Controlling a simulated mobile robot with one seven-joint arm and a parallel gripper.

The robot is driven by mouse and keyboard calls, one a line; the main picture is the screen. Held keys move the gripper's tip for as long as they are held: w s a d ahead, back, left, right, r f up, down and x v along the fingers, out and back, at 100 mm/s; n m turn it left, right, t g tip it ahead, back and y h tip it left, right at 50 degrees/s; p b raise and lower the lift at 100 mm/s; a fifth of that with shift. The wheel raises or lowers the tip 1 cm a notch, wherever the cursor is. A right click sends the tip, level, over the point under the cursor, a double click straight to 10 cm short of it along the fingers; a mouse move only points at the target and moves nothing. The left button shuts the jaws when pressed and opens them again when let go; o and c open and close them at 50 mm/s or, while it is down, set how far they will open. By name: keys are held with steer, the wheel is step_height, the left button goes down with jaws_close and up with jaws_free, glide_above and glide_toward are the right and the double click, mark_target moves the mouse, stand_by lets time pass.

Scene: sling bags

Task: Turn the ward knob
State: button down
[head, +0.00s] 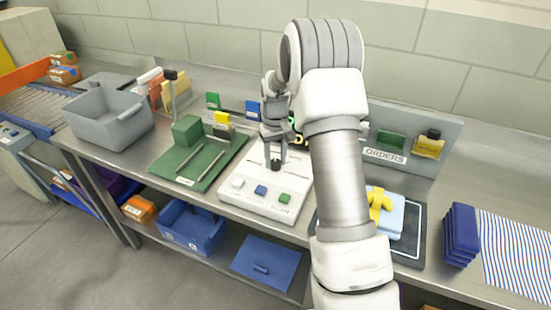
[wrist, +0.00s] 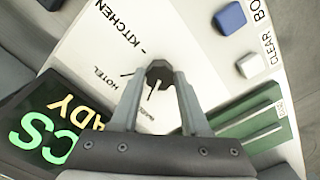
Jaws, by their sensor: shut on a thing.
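The ward knob (wrist: 160,73) is a small dark knob with a pale pointer line. It stands on a white control panel (wrist: 95,45) printed with "KITCHEN" and "HOTEL". In the wrist view my gripper (wrist: 160,80) has its two fingertips closed around the knob. In the head view the knob (head: 275,164) shows as a dark spot below my gripper (head: 274,155), on the white panel (head: 232,198). The fingers partly cover the dial, and some lettering beside it is hard to read.
Blue (head: 261,190), white (head: 238,183) and green (head: 285,198) buttons line the panel's front. A dark display (wrist: 50,125) with green and yellow letters stands behind. A green tray (head: 168,170) lies left; a grey bin (head: 110,120) stands farther left. My arm hides part of the bench.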

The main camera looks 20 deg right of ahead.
mark_target(276, 162)
steer(key=shift+r, duration=0.1)
steer(key=shift+c, duration=1.9)
jaws_free()
step_height(276, 162, up, 17)
steer(key=shift+r+p, duration=0.2)
steer(key=shift+p, duration=0.2)
